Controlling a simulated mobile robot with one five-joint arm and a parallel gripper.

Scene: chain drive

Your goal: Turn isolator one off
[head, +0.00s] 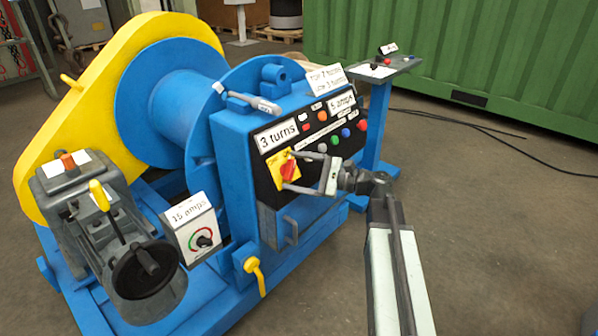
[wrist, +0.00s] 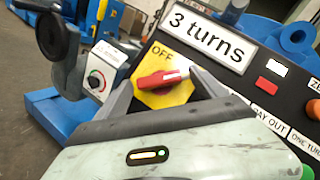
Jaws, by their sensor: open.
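A red rotary switch handle (head: 288,170) sits on a yellow plate (head: 276,181) on the black front panel of the blue winch's control box. I see no label reading "isolator one". In the wrist view the red handle (wrist: 160,78) lies nearly level, with a white mark toward its right end. The word OFF shows above it on the yellow plate (wrist: 168,98). My gripper (head: 287,172) is open at the switch, with one finger on each side of the handle. In the wrist view the fingers (wrist: 163,88) flank it; I cannot tell whether they touch it.
A "3 turns" sign (head: 277,136) is just above the switch. Coloured buttons (head: 345,132) lie to the right on the panel. A "15 amps" dial box (head: 192,228) and a black handwheel (head: 148,268) stand at left. Open floor (head: 500,230) lies to the right.

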